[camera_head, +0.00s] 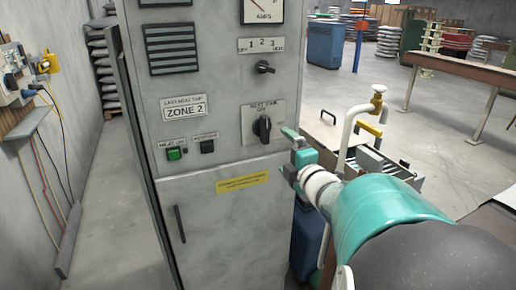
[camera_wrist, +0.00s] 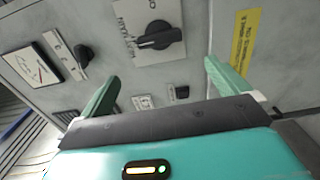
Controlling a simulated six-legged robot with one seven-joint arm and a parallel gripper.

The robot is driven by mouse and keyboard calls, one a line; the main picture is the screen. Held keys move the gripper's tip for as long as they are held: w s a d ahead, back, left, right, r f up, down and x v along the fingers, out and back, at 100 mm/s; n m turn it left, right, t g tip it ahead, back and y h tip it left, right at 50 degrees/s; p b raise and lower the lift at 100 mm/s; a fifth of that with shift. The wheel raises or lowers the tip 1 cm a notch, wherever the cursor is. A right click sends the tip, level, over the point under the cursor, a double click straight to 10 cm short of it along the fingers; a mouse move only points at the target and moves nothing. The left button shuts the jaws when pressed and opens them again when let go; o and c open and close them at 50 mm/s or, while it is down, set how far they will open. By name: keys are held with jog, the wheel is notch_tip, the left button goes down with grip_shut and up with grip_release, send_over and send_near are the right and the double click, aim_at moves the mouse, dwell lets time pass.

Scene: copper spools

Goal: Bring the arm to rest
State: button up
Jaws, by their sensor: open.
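My arm reaches in from the lower right in the head view. My gripper (camera_head: 289,134) is in front of the right edge of a grey control cabinet (camera_head: 215,228). It is just right of a black rotary knob (camera_head: 263,129) on a light plate. In the wrist view my gripper (camera_wrist: 160,78) is open, with its two green fingers spread and nothing between them. The same knob (camera_wrist: 160,37) shows just beyond the fingertips, and the fingers look apart from it. The exact gap to the panel cannot be told.
The cabinet also bears a smaller knob (camera_head: 264,67), a green button (camera_head: 173,154) and a door handle (camera_head: 179,224). A pipe with a brass tap (camera_head: 378,96) stands right of my gripper. Open floor (camera_head: 440,135) lies beyond, with a long bench (camera_head: 470,72) at right.

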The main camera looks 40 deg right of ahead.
jog(key=a+f+m+g, duration=0.2)
jog(key=a+m+g, duration=0.3)
jog(key=a+m, duration=0.65)
jog(key=s+a+f+m+g+y, duration=0.2)
jog(key=s+a, duration=0.4)
jog(key=a, duration=0.4)
jog(key=s+a+f+m+g+y, duration=0.1)
jog(key=s+a+f+g+y, duration=0.2)
jog(key=a, duration=0.7)
jog(key=s+g, duration=0.1)
jog(key=s, duration=0.1)
jog(key=shift+s+a+f+m+g, duration=0.25)
jog(key=shift+s+f+m+g, duration=0.05)
jog(key=shift+s+m+g, duration=0.1)
